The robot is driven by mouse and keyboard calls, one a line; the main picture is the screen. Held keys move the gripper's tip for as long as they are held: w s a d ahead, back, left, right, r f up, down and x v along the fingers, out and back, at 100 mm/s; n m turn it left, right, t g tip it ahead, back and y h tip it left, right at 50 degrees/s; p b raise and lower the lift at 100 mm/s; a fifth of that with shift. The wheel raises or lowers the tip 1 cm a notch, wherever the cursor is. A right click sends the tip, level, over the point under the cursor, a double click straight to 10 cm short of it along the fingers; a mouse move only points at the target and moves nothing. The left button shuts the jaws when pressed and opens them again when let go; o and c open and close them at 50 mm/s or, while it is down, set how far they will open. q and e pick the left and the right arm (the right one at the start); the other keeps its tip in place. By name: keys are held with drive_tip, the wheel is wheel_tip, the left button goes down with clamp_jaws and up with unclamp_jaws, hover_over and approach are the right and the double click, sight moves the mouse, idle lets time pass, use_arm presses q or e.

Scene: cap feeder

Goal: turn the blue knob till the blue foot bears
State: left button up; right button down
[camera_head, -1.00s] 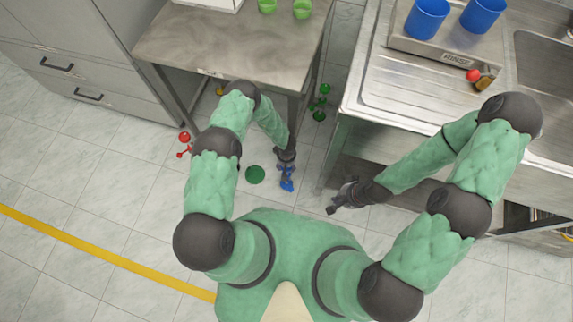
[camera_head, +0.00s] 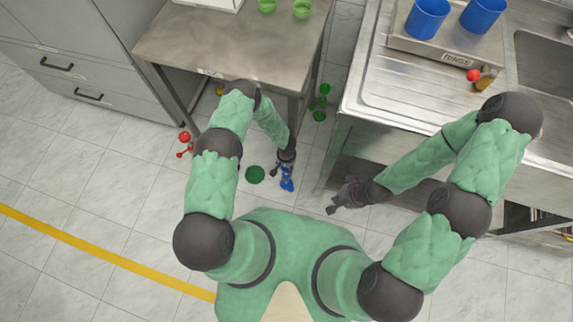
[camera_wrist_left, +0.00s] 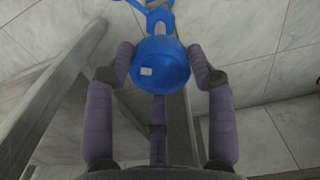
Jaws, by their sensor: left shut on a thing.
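The blue knob (camera_wrist_left: 160,68) is round, with a small white mark on its face, and sits between the two fingers of my left gripper (camera_wrist_left: 160,75) in the left wrist view. The fingers touch it from both sides. The blue foot assembly (camera_head: 287,183) shows below my left gripper (camera_head: 284,166) in the head view, by the front leg of the steel table (camera_head: 230,45). Whether the foot touches the floor cannot be told. My right gripper (camera_head: 338,204) is away to the right, over the floor; its fingers are too small to read.
A red knob and foot (camera_head: 184,144) are by the table's left leg, and a green one (camera_head: 320,103) is behind on the right. A dark green disc (camera_head: 255,174) lies on the floor left of the blue foot. The sink unit (camera_head: 370,95) stands right.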

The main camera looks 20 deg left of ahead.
use_arm(q)
drive_tip(key=shift+w+r, duration=0.1)
drive_tip(key=o, duration=0.9)
drive_tip(key=shift+c, duration=0.2)
wheel_tip(320, 180, up, 12)
idle(0.4)
